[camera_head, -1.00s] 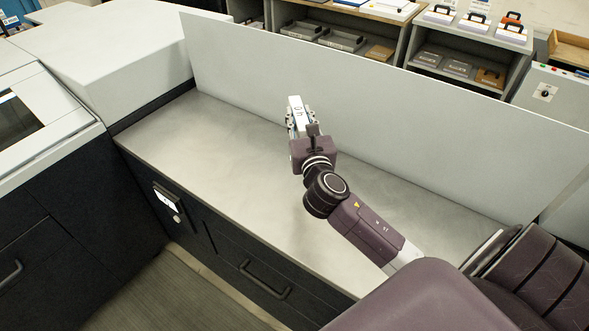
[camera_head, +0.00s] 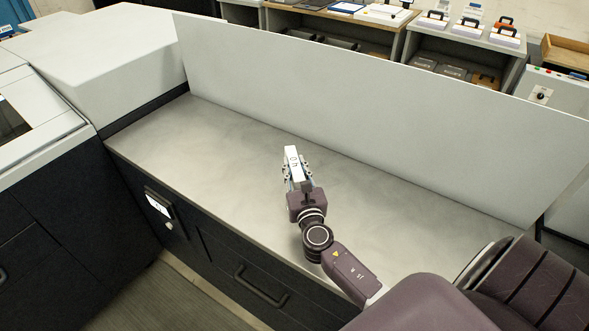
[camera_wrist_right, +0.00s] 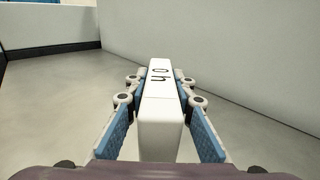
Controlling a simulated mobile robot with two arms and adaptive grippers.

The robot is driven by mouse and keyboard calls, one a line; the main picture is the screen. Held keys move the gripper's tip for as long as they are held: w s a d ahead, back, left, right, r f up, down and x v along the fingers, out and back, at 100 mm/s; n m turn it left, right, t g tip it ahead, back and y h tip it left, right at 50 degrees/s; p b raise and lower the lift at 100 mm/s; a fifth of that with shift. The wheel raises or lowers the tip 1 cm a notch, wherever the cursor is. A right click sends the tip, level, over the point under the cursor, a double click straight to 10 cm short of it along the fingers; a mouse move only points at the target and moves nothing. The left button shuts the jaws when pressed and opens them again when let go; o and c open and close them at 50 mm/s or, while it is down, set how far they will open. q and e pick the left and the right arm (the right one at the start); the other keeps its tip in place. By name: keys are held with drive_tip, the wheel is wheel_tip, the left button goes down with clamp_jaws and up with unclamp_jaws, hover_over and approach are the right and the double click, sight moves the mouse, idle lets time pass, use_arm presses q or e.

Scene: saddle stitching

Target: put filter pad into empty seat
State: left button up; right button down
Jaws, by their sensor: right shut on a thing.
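A white block with dark lettering on its top, likely the filter pad (camera_head: 293,160), is held above the grey worktop in the head view. It also shows in the right wrist view (camera_wrist_right: 160,112), pointing away between the blue-lined fingers. My right gripper (camera_head: 296,172) is shut on this block, with one finger on each side; it also shows in the wrist view (camera_wrist_right: 162,95). No empty seat can be made out in either view. My left gripper does not show.
The bare grey worktop (camera_head: 220,140) has free room around the gripper. A tall pale panel (camera_head: 380,120) stands along its back edge. A white machine housing (camera_head: 130,60) borders it on the left. Shelves with boxes and cases (camera_head: 470,45) stand behind the panel.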

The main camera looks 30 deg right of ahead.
drive_tip(key=c, duration=1.7)
unclamp_jaws()
drive_tip(key=shift+o, duration=0.2)
drive_tip(key=shift+s+r, duration=0.1)
